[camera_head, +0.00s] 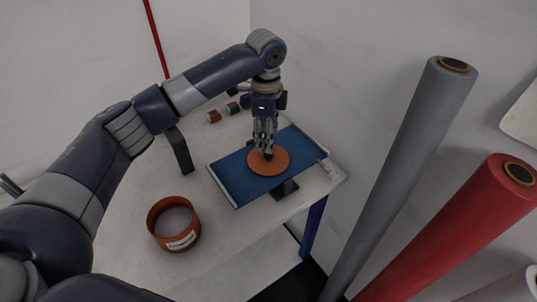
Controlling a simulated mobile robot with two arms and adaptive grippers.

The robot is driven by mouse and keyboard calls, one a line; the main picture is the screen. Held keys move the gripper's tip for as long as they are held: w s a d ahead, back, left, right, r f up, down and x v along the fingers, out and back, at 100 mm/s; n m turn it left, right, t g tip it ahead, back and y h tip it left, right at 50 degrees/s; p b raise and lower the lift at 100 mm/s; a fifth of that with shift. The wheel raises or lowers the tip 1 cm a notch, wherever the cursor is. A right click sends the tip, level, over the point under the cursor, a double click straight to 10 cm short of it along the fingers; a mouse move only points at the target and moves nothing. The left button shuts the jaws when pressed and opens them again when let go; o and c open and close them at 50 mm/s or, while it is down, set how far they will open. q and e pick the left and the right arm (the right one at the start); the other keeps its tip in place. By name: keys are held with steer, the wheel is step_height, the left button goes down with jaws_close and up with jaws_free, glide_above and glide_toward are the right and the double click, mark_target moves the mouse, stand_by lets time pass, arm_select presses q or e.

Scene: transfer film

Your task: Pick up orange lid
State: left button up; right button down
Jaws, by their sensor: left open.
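The orange lid (268,166) is a flat round disc. It lies on a blue tray-like board (231,174) on the table. My left gripper (267,153) points down over the far part of the lid, with its fingertips at or just above the lid's surface. I cannot tell whether they touch it. The gripper is open and hides a small part of the lid. My right gripper is not in view.
An orange round container (173,224) with a white label stands open at the table's front left. Small items (214,117) lie behind. Grey (401,170) and red (455,228) rolls stand right of the table (133,200). The table's middle left is clear.

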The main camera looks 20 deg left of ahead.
mark_target(268, 155)
arm_select(q)
steer(key=shift+f, duration=0.45)
steer(key=shift+w+f, duration=0.15)
steer(key=shift+f, duration=0.15)
steer(key=f+p, duration=0.1)
steer(key=f, duration=0.1)
steer(key=f+p, duration=0.1)
steer(key=f, duration=0.1)
steer(key=shift+w+d+f, duration=0.1)
steer(key=shift+d+f, duration=0.1)
steer(key=shift+f, duration=0.45)
steer(key=shift+c, duration=0.2)
steer(key=c, duration=0.9)
steer(key=shift+c, duration=0.2)
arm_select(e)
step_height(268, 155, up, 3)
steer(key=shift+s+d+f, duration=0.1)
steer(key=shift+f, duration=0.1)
